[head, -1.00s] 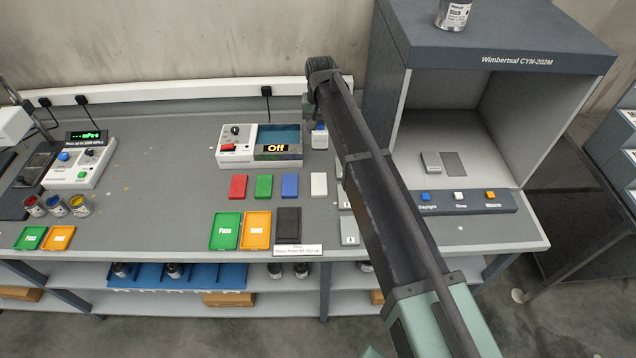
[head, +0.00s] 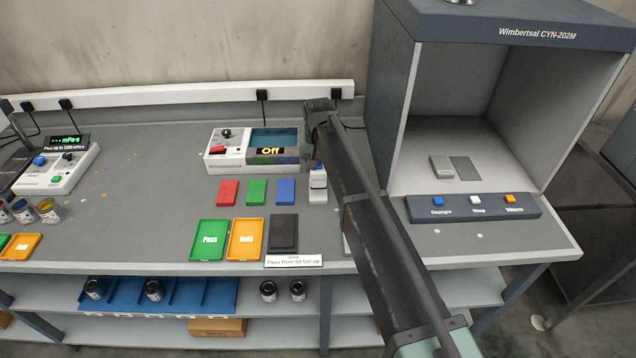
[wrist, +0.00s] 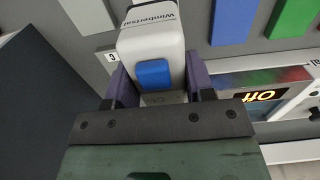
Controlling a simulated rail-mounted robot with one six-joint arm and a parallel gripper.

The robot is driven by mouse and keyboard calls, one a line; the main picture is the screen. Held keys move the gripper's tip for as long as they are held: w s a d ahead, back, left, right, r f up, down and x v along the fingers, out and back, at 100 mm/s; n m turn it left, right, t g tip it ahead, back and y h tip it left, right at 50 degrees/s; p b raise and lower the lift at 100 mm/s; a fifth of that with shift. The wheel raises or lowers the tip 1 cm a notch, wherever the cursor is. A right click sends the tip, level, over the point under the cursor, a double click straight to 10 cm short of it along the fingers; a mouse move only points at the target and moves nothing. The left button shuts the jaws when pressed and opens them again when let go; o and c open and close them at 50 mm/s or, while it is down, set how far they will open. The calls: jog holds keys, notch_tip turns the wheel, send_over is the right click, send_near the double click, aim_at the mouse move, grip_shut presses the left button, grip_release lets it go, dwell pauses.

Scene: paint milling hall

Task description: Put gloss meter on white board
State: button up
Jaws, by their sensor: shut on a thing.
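The gloss meter (wrist: 152,45) is a white and grey block with a blue button, seen from above in the wrist view. My gripper (wrist: 158,84) is shut on it, with a purple finger on each side. In the head view the gloss meter (head: 318,178) is over the far part of the white board (head: 318,197), whose near part shows. I cannot tell whether the meter touches the board. In the wrist view the white board is hidden behind the meter. My arm covers most of the gripper in the head view.
Blue (head: 285,191), green (head: 257,192) and red (head: 227,193) boards lie left of the white one. The instrument reading "Off" (head: 252,148) stands behind them. Green Pass (head: 209,240) and orange Hold (head: 246,239) trays lie in front. A grey light booth (head: 388,110) stands at right.

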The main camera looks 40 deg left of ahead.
notch_tip(320, 180, down, 4)
jog(key=b, duration=0.3)
jog(key=shift+f, duration=0.15)
jog(key=shift+r, duration=0.3)
jog(key=shift+f, duration=0.2)
jog(key=o, duration=1.2)
notch_tip(320, 180, up, 13)
jog(key=p, duration=1.2)
jog(key=shift+f, duration=0.3)
